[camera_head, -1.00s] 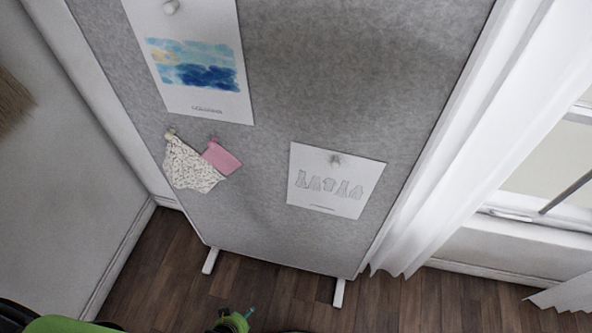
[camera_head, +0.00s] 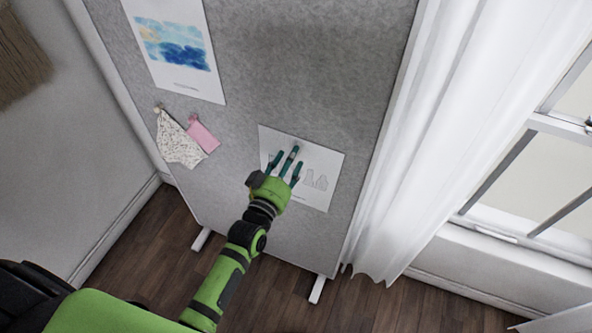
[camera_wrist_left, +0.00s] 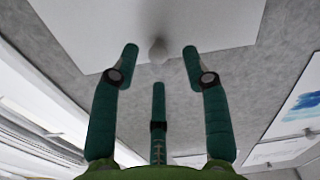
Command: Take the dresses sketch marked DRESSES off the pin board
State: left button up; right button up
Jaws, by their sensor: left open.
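The dresses sketch (camera_head: 322,165) is a white sheet with small garment drawings, hanging low on the grey pin board (camera_head: 310,60). Its caption is too small to read. My left gripper (camera_head: 285,160) is in front of the sheet and hides part of the drawings. In the left wrist view the sheet (camera_wrist_left: 85,30) fills the upper part. Whether the fingertips touch the sheet cannot be told. My right gripper is not in view.
A blue watercolour print (camera_head: 178,50) hangs at the board's upper left. A knitted swatch (camera_head: 178,145) and a pink swatch (camera_head: 202,134) are pinned below it. A white curtain (camera_head: 400,150) and a window (camera_head: 520,180) stand right of the board.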

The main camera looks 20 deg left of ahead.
pick_arm(q)
jog(key=w, duration=0.3)
jog(key=shift+d, duration=0.25)
grip_shut()
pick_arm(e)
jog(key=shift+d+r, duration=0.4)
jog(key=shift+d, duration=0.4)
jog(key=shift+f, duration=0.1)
